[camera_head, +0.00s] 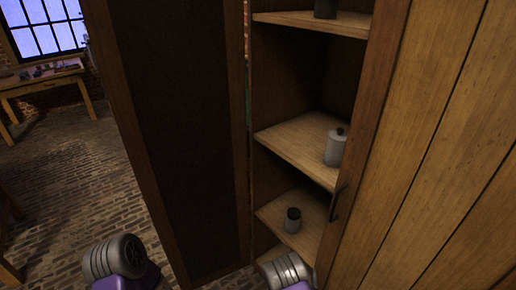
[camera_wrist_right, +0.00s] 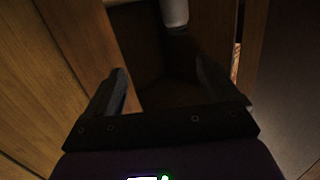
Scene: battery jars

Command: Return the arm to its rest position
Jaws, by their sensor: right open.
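My right gripper (camera_wrist_right: 160,68) shows in the right wrist view, with its two dark fingers spread apart and nothing between them. A pale grey jar (camera_wrist_right: 174,14) is beyond the fingertips at the top edge of that view, apart from them. In the head view, a grey jar with a dark lid (camera_head: 336,148) stands upright on the middle shelf. A smaller grey jar with a dark lid (camera_head: 292,220) stands on the lower shelf. My arm links show at the bottom edge of the head view, but neither gripper is visible there.
The wooden cabinet's middle shelf (camera_head: 290,138) and lower shelf (camera_head: 275,212) have bare room left of the jars. A dark object (camera_head: 325,8) stands on the top shelf (camera_head: 310,22). A dark door panel (camera_head: 180,130) stands left of the shelves. A table (camera_head: 45,82) is far left.

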